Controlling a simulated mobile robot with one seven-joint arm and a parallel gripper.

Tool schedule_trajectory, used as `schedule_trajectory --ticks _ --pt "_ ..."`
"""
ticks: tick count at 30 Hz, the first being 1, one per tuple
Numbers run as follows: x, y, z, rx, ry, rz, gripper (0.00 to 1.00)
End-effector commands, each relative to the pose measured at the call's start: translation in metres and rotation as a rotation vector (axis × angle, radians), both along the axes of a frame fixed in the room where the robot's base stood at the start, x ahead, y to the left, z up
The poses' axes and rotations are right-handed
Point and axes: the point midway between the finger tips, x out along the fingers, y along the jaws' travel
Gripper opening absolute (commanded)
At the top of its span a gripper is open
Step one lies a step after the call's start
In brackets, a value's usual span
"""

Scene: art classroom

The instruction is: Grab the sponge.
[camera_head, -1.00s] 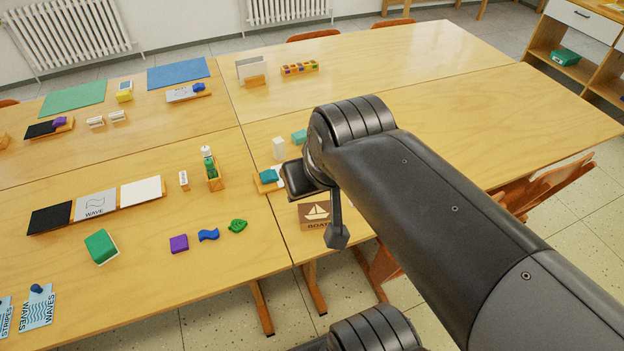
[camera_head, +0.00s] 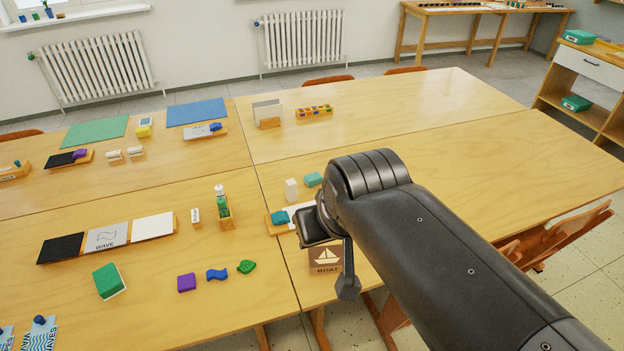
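No item is plainly marked as the sponge. A green block with a pale side (camera_head: 109,281) lies on the near left table and looks most like one. A smaller teal block (camera_head: 313,180) lies behind my arm's end, and a yellow item (camera_head: 145,127) lies on the far left table; either could also be a sponge. My gripper (camera_head: 332,262) hangs over the front edge of the right table near the boat card box (camera_head: 326,258), well right of the green block. Its fingers are mostly hidden by my wrist, so its opening is unclear. I see nothing held.
Purple (camera_head: 187,282), blue (camera_head: 217,274) and green (camera_head: 246,267) pieces lie right of the green block. A card tray (camera_head: 107,240) and bottle holder (camera_head: 226,222) stand behind. A chair (camera_head: 550,240) is at right. The far right tabletop (camera_head: 430,110) is largely clear.

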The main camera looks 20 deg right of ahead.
Motion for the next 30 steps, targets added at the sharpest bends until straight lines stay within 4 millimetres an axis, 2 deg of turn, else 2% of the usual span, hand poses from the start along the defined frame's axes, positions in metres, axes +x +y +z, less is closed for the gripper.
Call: schedule_trajectory --ticks 13,26,30 --pt "0.0000 0.0000 0.0000 0.000 0.000 0.000 0.44" --pt "0.0000 0.0000 0.0000 0.000 0.000 0.000 0.79" --pt "0.0000 0.0000 0.0000 0.000 0.000 0.000 0.80"
